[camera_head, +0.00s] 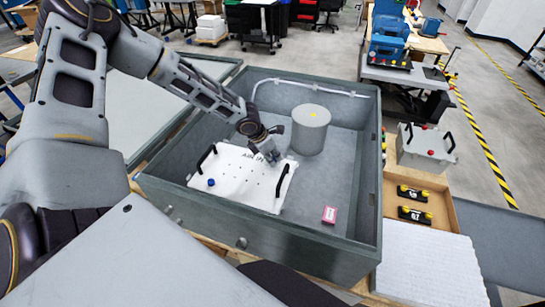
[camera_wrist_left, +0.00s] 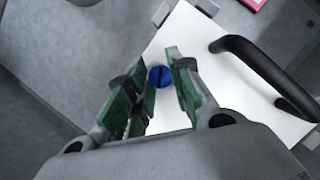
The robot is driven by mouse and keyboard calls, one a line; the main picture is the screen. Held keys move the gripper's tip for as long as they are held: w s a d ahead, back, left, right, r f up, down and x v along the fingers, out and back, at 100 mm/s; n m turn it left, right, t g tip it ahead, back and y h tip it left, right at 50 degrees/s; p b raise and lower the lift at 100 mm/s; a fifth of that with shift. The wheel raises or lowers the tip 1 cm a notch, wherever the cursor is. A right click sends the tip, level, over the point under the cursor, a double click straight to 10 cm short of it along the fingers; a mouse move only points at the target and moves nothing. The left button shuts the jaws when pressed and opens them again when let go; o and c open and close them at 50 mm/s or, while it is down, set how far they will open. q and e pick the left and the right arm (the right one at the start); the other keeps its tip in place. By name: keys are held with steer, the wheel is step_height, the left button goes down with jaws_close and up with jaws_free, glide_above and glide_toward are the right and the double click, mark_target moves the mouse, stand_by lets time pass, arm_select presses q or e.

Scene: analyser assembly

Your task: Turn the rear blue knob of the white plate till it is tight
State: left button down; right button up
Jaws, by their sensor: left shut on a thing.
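The white plate (camera_head: 240,183) lies in the large grey open case, with a black handle at each side and dark lettering near its rear edge. A front blue knob (camera_head: 211,182) shows near its left handle. My left gripper (camera_head: 274,157) reaches down at the plate's rear right corner and hides the rear knob in the head view. In the left wrist view the rear blue knob (camera_wrist_left: 160,77), slotted on top, sits between the green-padded fingers of my left gripper (camera_wrist_left: 163,80), which is shut on it. How tight the knob is cannot be seen. My right gripper is out of view.
A grey cylinder (camera_head: 311,129) stands close behind the gripper. The case walls (camera_head: 255,245) surround the plate. A wooden tray (camera_head: 439,197) with black pieces stands to the right.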

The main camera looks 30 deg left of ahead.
arm_select(q)
steer(key=shift+w+a+r+m, duration=0.1)
steer(key=shift+w+r+m, duration=0.1)
steer(key=shift+w+m, duration=0.1)
stand_by(0.4)
steer(key=c, duration=1.4)
jaws_free()
steer(key=shift+s, duration=0.1)
steer(key=shift+c, duration=0.2)
steer(key=shift+o, duration=0.9)
steer(key=shift+s+f, duration=0.1)
steer(key=shift+s, duration=0.05)
steer(key=shift+s, duration=0.1)
steer(key=v, duration=1.1)
steer(key=shift+a+r, duration=0.25)
steer(key=shift+r, duration=0.1)
steer(key=shift+s, duration=0.1)
